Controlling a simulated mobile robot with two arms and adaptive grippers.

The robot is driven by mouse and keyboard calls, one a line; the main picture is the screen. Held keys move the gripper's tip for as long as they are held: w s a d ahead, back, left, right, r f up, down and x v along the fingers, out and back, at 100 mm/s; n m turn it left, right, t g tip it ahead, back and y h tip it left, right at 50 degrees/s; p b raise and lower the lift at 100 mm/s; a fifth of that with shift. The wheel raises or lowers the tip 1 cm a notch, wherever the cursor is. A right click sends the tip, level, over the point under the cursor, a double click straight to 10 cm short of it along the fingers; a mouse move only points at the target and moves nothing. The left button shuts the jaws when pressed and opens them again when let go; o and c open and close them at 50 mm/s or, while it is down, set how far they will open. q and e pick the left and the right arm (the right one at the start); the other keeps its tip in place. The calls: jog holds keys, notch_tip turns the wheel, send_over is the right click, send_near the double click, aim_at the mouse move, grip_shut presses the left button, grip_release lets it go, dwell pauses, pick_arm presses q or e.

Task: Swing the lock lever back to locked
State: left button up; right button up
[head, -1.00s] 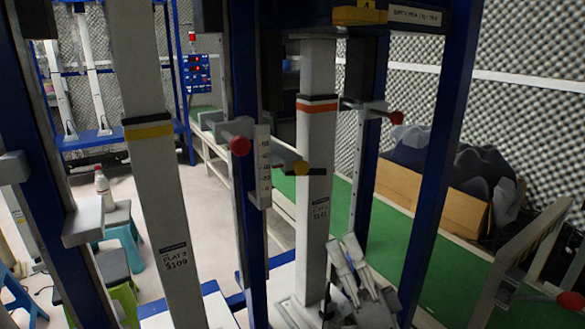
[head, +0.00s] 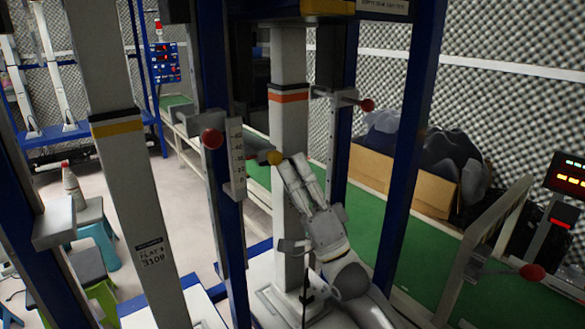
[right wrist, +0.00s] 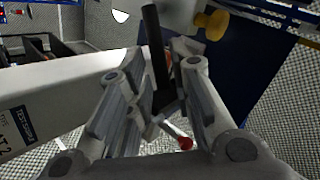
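A yellow knob (head: 275,157) sits beside the banded grey post, and red knobs sit on levers at left (head: 212,138) and right (head: 367,105). I cannot tell from a marking which is the lock lever. My right gripper (head: 298,158) points up in front of the post, its tips just right of the yellow knob. There the yellow knob (right wrist: 213,24) is beyond the right finger, and a red knob (right wrist: 185,143) shows low between the fingers. My left gripper is not in view.
The grey post (head: 289,125) has black and orange bands; another post (head: 115,150) with a yellow band stands left. Blue uprights (head: 412,150) flank the work. A red-knobbed handle (head: 531,272) and a box of dark foam (head: 400,175) are at right.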

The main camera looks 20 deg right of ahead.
jog(key=shift+w+a+r, duration=0.15)
jog(key=shift+w+r, duration=0.15)
jog(key=shift+r, duration=0.05)
grip_shut()
jog(key=shift+h, duration=0.3)
